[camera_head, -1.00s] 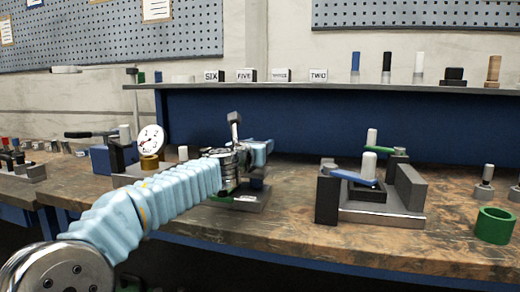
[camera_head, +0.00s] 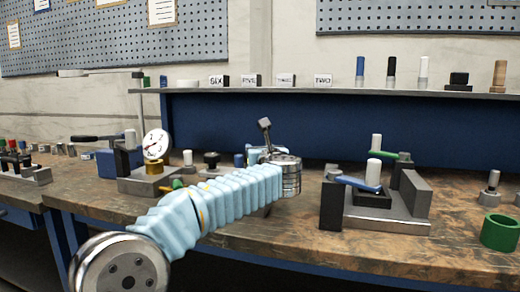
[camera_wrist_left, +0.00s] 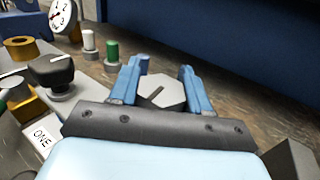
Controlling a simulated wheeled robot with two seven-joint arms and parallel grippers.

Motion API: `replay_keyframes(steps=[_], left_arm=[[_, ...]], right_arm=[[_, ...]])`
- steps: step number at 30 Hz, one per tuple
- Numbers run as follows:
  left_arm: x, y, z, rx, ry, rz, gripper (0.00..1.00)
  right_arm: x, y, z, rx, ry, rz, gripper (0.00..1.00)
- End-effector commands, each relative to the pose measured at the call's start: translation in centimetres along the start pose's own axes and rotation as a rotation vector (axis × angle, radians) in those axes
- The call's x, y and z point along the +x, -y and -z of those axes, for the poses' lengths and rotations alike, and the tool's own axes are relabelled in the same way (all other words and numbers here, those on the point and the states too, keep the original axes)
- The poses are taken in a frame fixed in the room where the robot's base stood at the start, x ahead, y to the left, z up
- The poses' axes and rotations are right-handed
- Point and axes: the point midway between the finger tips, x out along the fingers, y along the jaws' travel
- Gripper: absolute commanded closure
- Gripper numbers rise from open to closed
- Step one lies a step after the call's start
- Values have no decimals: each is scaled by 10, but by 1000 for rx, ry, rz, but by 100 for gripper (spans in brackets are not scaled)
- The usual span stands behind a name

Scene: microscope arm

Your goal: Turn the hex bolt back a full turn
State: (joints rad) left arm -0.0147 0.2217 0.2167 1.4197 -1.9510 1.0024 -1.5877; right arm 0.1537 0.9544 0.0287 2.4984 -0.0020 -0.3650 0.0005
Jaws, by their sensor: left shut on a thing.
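The hex bolt (camera_wrist_left: 162,93) shows in the left wrist view as a grey six-sided head with a dark line on its top. My left gripper (camera_wrist_left: 161,76) has its two blue fingers on either side of the head and is shut on it. In the head view my left arm reaches over the bench, and its wrist (camera_head: 284,178) hides the bolt and most of the fingers. My right gripper is in neither view.
A black knob (camera_wrist_left: 52,72) and a block marked ONE (camera_wrist_left: 41,138) stand left of the bolt. A dial gauge (camera_head: 157,145) is farther left. A fixture with a blue lever (camera_head: 358,184) stands right of my wrist. A green ring (camera_head: 499,232) is at the bench's right.

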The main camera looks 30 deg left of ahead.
Motion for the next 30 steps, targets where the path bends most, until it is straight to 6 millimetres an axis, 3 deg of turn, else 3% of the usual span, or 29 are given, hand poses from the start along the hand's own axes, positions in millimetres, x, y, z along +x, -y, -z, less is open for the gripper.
replay_keyframes(steps=[13, 14, 17, 26, 30], left_arm=[[0, 1, 5, 4, -9, -10, 83], [0, 1, 6, 4, -9, -10, 50], [0, 0, 5, 3, -7, -10, 34], [-1, 0, 2, 2, -4, -10, 32], [-14, 1, 2, 1, -2, -6, 32]], right_arm=[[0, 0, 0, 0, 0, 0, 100], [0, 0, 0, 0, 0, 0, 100], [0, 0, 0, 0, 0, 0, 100], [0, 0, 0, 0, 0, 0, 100], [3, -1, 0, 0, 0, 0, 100]])
